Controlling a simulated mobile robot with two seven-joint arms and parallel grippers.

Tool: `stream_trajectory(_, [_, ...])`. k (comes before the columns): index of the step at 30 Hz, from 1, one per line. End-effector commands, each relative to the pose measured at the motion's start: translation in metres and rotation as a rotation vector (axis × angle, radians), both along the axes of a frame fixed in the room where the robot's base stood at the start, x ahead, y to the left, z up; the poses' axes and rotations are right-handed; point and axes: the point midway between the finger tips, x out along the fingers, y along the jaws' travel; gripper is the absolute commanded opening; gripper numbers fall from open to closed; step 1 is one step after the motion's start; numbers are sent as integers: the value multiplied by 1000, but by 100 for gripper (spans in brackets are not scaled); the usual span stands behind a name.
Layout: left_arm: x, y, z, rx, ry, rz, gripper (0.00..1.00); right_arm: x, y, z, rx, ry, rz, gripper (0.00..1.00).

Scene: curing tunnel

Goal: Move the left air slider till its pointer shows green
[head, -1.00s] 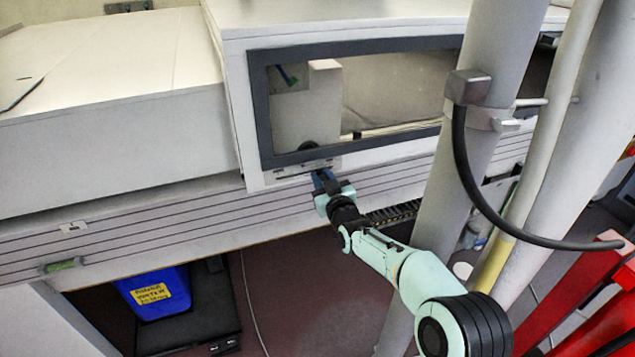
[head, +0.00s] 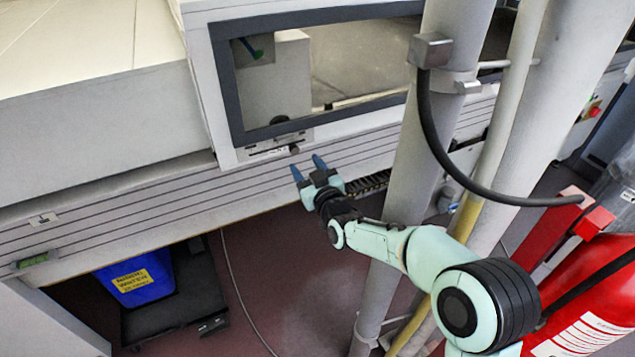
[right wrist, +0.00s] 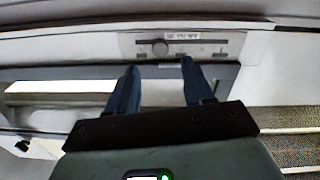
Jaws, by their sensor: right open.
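A pale slider plate (head: 262,153) with a slot sits on the white housing below the dark-framed window. Its round dark knob (head: 295,149) is near the plate's right end. The right wrist view shows the plate (right wrist: 205,49) reversed, with the knob (right wrist: 160,47) near its left end. The pointer and its colour are too small to tell. My right gripper (head: 306,165) is open and empty, just below and right of the knob, apart from it. In the right wrist view its blue fingertips (right wrist: 158,66) lie either side of the knob's line. My left gripper is not in view.
The dark window frame (head: 234,100) is just above the plate. A thick grey pipe (head: 400,180) with a black cable (head: 437,140) stands right of the gripper. A blue bin (head: 140,281) is under the housing. A red extinguisher (head: 590,285) is at lower right.

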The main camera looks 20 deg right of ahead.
Motion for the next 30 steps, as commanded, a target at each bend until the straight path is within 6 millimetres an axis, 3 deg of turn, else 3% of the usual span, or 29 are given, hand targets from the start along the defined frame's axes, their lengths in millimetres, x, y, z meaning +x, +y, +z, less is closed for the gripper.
stream_trajectory(6, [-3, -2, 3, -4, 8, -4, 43, -41, 0, 1, 1, 0, 1, 51])
stream_trajectory(12, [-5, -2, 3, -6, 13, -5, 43, -61, -1, 0, 0, 0, 0, 51])
stream_trajectory(30, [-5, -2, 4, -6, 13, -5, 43, -64, 0, 0, -1, 0, 0, 51])
